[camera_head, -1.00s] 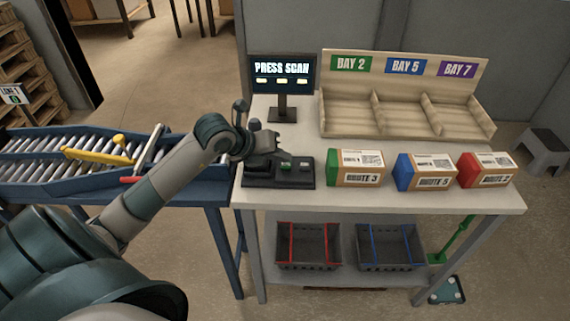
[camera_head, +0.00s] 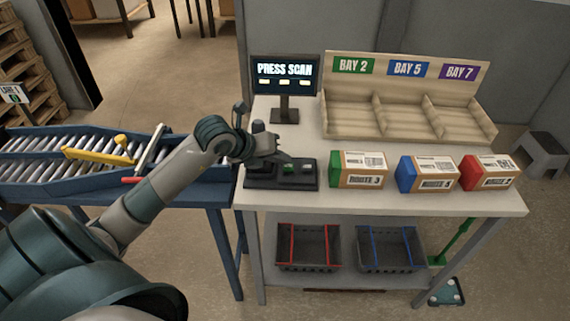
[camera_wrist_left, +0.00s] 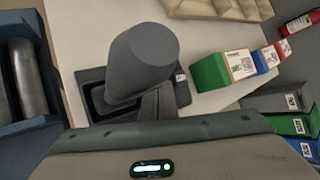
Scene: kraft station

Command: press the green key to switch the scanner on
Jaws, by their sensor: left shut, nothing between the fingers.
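The dark scanner pad (camera_head: 262,183) lies on the left end of the white bench. Its green key (camera_head: 289,168) shows as a small green patch, with a pale key (camera_head: 306,167) to its right. My left gripper (camera_head: 281,158) is shut and empty, with its tips just above and behind the green key; I cannot tell whether they touch it. In the left wrist view a large grey cylinder (camera_wrist_left: 145,50) stands close to the camera and the green key is hidden. The monitor (camera_head: 286,72) reads "PRESS SCAN". My right gripper is out of view.
Three cartons with green (camera_head: 336,169), blue (camera_head: 405,174) and red (camera_head: 471,172) ends stand right of the pad. A wooden bay rack (camera_head: 350,119) is behind them. A roller conveyor (camera_head: 60,180) adjoins at left. Two dark baskets (camera_head: 308,262) (camera_head: 392,262) sit below.

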